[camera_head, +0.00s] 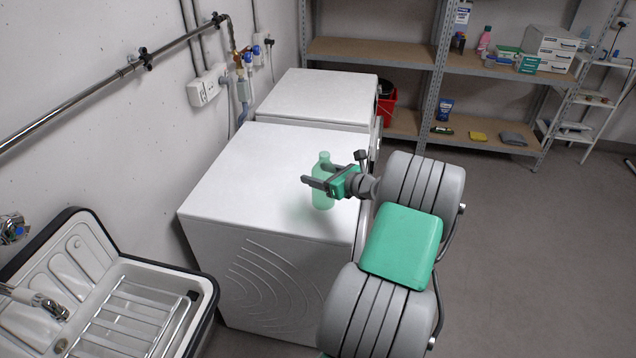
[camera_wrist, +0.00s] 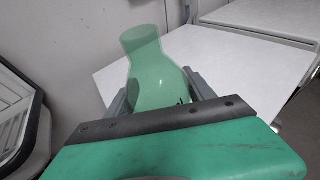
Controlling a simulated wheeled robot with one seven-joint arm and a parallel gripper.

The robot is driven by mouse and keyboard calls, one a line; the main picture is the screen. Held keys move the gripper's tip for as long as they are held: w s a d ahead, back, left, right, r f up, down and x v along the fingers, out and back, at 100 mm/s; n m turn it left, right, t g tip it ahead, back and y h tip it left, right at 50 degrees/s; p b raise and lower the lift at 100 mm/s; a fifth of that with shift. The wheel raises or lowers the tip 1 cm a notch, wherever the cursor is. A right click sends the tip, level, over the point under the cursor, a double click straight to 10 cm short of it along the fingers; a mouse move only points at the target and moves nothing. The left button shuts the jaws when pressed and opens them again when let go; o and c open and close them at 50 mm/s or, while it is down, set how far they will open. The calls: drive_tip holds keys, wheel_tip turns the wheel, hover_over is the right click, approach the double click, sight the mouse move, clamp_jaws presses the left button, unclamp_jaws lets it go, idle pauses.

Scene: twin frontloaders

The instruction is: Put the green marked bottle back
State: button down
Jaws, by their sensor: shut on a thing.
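A translucent green bottle (camera_head: 322,196) is upright at my gripper, over the top of the nearer white machine (camera_head: 255,170). My gripper (camera_head: 322,183) is shut on the bottle around its upper body. In the wrist view the bottle (camera_wrist: 150,75) stands between the two fingers of my gripper (camera_wrist: 160,92), its neck and shoulder showing above them. A small dark mark shows low on the bottle there. A soft shadow lies on the machine top near the bottle; I cannot tell whether its base touches the surface.
A second white machine (camera_head: 318,95) stands behind the nearer one. A metal shelf (camera_head: 400,62) with bottles and boxes runs along the back wall. A sink (camera_head: 125,290) is at the lower left, and a red bucket (camera_head: 388,108) is behind the machines. The floor at right is clear.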

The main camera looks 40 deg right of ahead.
drive_tip(key=shift+w+d+f, duration=0.15)
drive_tip(key=shift+w+f, duration=0.1)
drive_tip(key=shift+f, duration=0.8)
drive_tip(key=shift+w+d+f, duration=0.1)
drive_tip(key=shift+w+f, duration=0.1)
drive_tip(key=shift+f, duration=0.85)
drive_tip(key=shift+f, duration=0.25)
drive_tip(key=shift+c, duration=1.8)
unclamp_jaws()
drive_tip(key=shift+r, duration=0.1)
drive_tip(key=shift+r, duration=0.2)
drive_tip(key=b+v, duration=0.1)
drive_tip(key=v, duration=1.1)
